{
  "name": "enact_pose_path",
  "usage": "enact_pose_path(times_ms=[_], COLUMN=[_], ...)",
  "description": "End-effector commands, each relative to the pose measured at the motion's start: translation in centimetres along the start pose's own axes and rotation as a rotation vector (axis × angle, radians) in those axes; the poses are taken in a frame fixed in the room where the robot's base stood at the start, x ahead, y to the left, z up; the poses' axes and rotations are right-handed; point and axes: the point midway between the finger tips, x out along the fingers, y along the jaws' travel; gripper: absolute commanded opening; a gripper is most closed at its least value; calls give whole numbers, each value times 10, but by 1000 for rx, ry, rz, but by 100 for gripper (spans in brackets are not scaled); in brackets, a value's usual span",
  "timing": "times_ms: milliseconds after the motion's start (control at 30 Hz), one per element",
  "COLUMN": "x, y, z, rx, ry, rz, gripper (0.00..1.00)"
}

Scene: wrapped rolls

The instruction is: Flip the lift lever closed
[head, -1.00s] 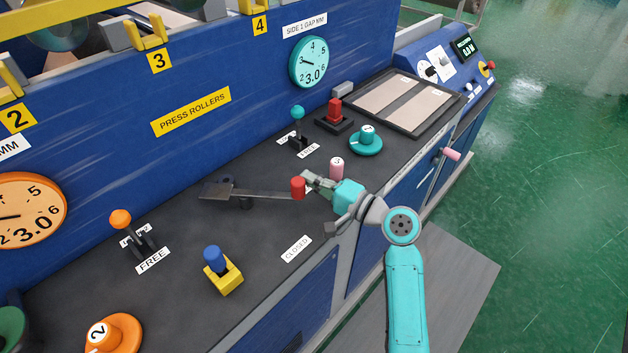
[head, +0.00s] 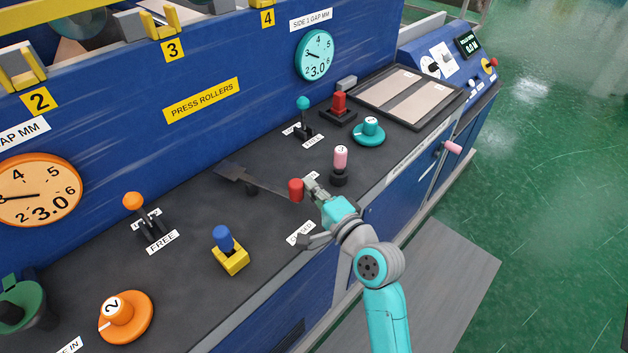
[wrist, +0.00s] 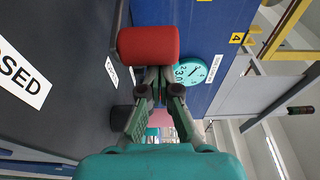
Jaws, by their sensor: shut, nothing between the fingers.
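The lift lever is a flat grey bar (head: 268,188) with a red knob (head: 296,190) at its right end, on the dark console top. My gripper (head: 309,184) is shut, with its tips right beside the knob on its right side. In the wrist view the red knob (wrist: 149,45) lies just ahead of my fingertips (wrist: 160,76), very close to them; I cannot tell whether they touch. The CLOSED label (head: 300,233) is on the console below the knob, partly covered by my gripper. It also shows large in the wrist view (wrist: 22,76).
A pink knob (head: 340,158) stands close behind my gripper on the right. A blue-topped yellow switch (head: 230,252) is at the lower left, with an orange lever (head: 133,202) beyond it. The console top between the lever and the yellow switch is clear.

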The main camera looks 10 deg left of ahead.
Motion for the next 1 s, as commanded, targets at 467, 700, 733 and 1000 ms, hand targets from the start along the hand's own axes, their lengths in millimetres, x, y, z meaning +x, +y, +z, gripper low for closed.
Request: enact_pose_path(times_ms=[467, 700, 733, 1000], x=[-19, -22, -22, -22], y=[0, 0, 0, 1], z=[36, 44, 44, 48], rx=[-1, 1, 2, 4], ry=[-3, -5, -6, -12], rz=[1, 2, 2, 4], gripper=[0, 0, 0, 0])
